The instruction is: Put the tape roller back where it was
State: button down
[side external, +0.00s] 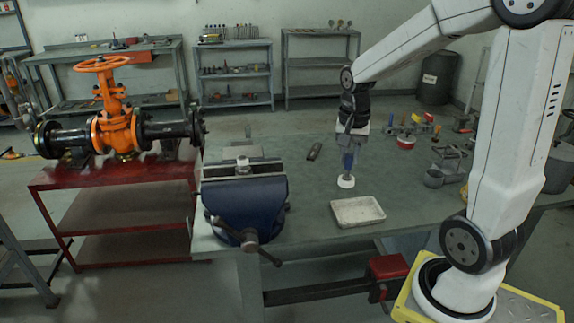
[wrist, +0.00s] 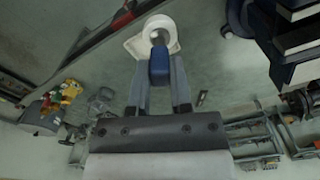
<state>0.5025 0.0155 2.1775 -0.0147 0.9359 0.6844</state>
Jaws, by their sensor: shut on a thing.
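The tape roller (side external: 346,181) has a white round roll at its lower end and a blue handle. In the side view it hangs upright under my gripper (side external: 349,151), over the green bench top. I cannot tell whether the roll touches the bench. In the wrist view the white roll (wrist: 172,37) shows beyond the fingertips, and the blue handle lies between the two grey fingers of my gripper (wrist: 159,72). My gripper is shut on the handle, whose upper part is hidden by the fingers.
A pale shallow tray (side external: 357,222) lies near the bench's front edge, close to the roller. A blue vise (side external: 245,203) stands at left, and a small dark object (side external: 314,151) lies between. Tools and a red-topped container (side external: 406,142) are at right. An orange gate valve (side external: 116,130) stands far left.

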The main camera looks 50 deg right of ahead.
notch_tip(320, 180, down, 11)
jog(key=shift+r, duration=0.15)
jog(key=shift+w, duration=0.1)
jog(key=w+d+f, duration=0.5)
jog(key=w+f, duration=0.4)
jog(key=w, duration=0.3)
jog(key=shift+w+f, duration=0.15)
jog(key=shift+w, duration=0.05)
dwell(0.4)
jog(key=shift+w+d+f, duration=0.1)
jog(key=shift+w+f, duration=0.05)
jog(key=shift+f, duration=0.8)
jog(key=shift+w+d+f, duration=0.1)
jog(key=shift+f, duration=0.8)
jog(key=shift+f, duration=0.15)
